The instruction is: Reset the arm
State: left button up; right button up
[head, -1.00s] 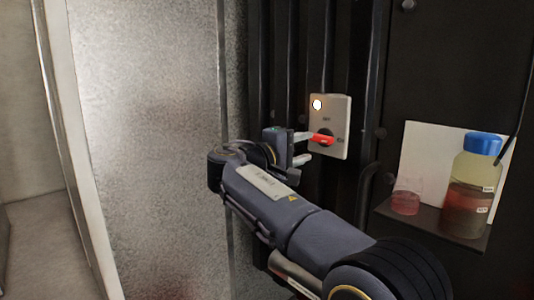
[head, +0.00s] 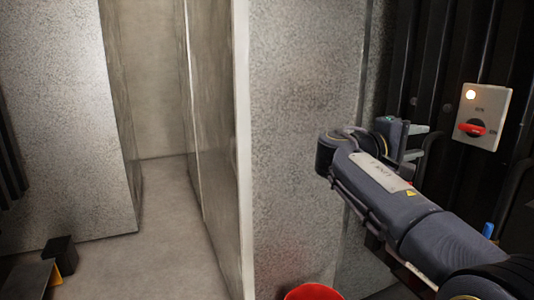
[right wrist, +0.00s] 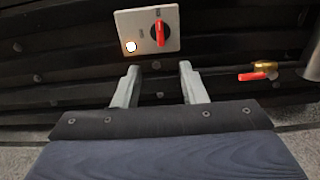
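My right gripper (head: 424,142) is open and empty, to the left of a pale switch plate (head: 494,103) on the dark ribbed wall. The plate carries a red rotary handle (head: 471,128) and a lit round lamp (head: 471,95). In the right wrist view, the two fingers of my right gripper (right wrist: 158,84) stand apart with nothing between them. The plate (right wrist: 176,44), its red handle (right wrist: 160,32) and the lit lamp (right wrist: 130,46) lie beyond the fingertips, clear of them. My left gripper is in neither view.
A brass valve with a red lever (right wrist: 256,76) is at the right of the wrist view. A grey speckled panel (head: 300,120) stands left of my right arm. A red round container (head: 313,292) is at the bottom. Concrete floor (head: 165,230) runs open at left.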

jog(key=s+d+f+g+y, duration=0.1)
jog(key=s+d+f+y, duration=0.35)
jog(key=f, duration=0.45)
jog(key=s+d+f+g+y, duration=0.1)
jog(key=s+d+f+y, duration=0.3)
jog(key=f, duration=0.5)
jog(key=s+a+f+m+y, duration=0.1)
jog(key=s+a+f+y, duration=0.15)
jog(key=s+f, duration=0.2)
jog(key=s+a+f+m+y, duration=0.1)
jog(key=s+a+f+y, duration=0.15)
jog(key=s, duration=0.35)
jog(key=s+a+f+m+y, duration=0.2)
jog(key=s+a+f+y, duration=0.15)
jog(key=s+a, duration=0.35)
jog(key=s+a+f+m+y, duration=0.2)
jog(key=s+a+f+y, duration=0.15)
jog(key=s+a, duration=0.3)
pick_arm(q)
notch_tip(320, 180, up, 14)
jog(key=p, duration=1.4)
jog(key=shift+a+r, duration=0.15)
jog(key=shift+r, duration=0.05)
pick_arm(e)
notch_tip(320, 180, up, 13)
jog(key=shift+s+a+r+t, duration=0.2)
jog(key=shift+s+a+t, duration=0.05)
jog(key=shift+s+t, duration=0.15)
